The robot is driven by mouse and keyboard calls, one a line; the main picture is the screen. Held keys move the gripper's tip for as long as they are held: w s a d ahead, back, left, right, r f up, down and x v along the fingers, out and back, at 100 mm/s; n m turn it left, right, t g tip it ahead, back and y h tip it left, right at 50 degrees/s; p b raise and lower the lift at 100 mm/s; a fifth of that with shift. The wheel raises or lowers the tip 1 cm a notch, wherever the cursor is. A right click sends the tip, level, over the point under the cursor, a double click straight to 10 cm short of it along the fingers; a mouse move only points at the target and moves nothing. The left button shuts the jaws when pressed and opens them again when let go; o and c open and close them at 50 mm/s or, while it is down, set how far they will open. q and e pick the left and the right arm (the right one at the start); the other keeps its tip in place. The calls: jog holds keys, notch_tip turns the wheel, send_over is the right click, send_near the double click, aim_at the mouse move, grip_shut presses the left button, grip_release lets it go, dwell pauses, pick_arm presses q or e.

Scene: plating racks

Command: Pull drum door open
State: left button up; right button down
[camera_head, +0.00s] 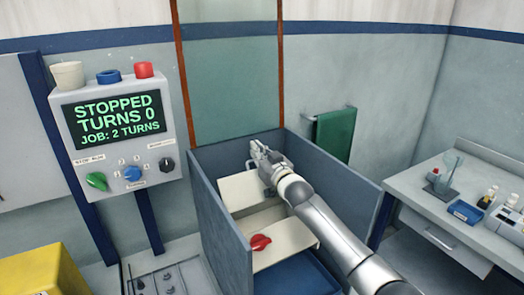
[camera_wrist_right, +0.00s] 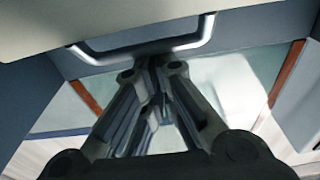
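The drum is a cream, box-like body (camera_head: 285,240) inside a blue-grey open-topped tank (camera_head: 222,228). A cream panel (camera_head: 238,190), which looks like the drum door, shows at its upper left, beside my right gripper. My right gripper (camera_head: 262,158) reaches into the tank from the lower right. In the wrist view its fingers (camera_wrist_right: 155,66) come together at a metal bar handle (camera_wrist_right: 100,57) under a pale panel (camera_wrist_right: 95,18). They look closed on the bar, with its middle hidden at the fingertips. My left gripper is not in view.
A red knob (camera_head: 260,242) sits on the drum's near side. A control panel (camera_head: 118,125) at left reads STOPPED, TURNS 0, JOB: 2 TURNS. A green towel (camera_head: 335,134) hangs behind the tank. A bench (camera_head: 412,190) with small items stands at right.

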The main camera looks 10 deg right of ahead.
jog(key=shift+w+a+f+g, duration=0.25)
jog(key=shift+w+f+g, duration=0.05)
jog(key=shift+w+f, duration=0.4)
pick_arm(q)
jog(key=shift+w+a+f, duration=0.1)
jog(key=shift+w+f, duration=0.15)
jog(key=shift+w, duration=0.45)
pick_arm(e)
jog(key=shift+w+a+f, duration=0.2)
jog(key=shift+w, duration=0.25)
jog(key=shift+r, duration=0.1)
